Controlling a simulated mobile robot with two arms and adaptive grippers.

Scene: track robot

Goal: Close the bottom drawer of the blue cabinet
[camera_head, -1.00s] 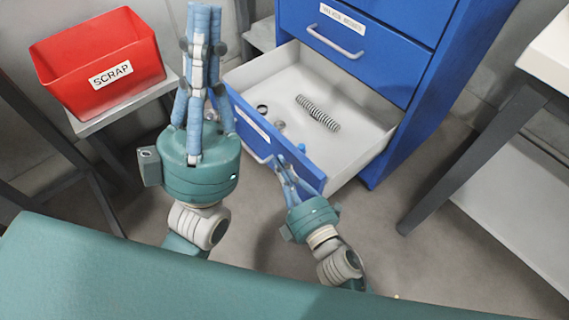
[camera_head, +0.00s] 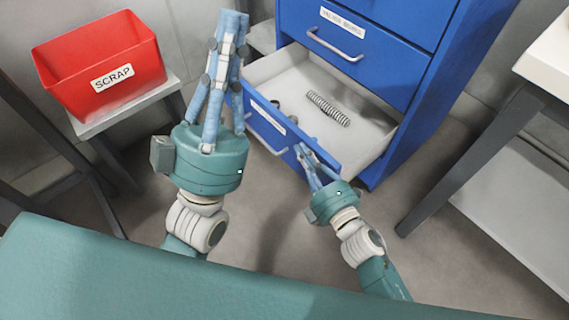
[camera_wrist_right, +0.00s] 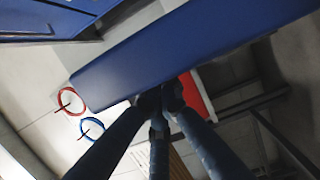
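The blue cabinet (camera_head: 405,55) stands at the back. Its bottom drawer (camera_head: 368,128) is partly open, showing a white inside with a metal spring (camera_head: 328,108) and small round parts. The drawer's blue front (camera_head: 322,150) has a label and a handle (camera_head: 265,137). My right gripper (camera_head: 302,150) has its fingers together at the drawer front, right of the handle. In the right wrist view its fingertips (camera_wrist_right: 160,95) meet the edge of a blue panel (camera_wrist_right: 190,50); exact contact is hard to tell. My left gripper (camera_head: 234,16) points up, fingers together and empty, partly covering the drawer's left side.
A red SCRAP bin (camera_head: 100,65) sits on a small stand (camera_head: 128,108) at the left. A table with dark legs (camera_head: 470,160) stands at the right. Grey floor lies open in front of the drawer. A drawer above (camera_head: 365,45) is shut.

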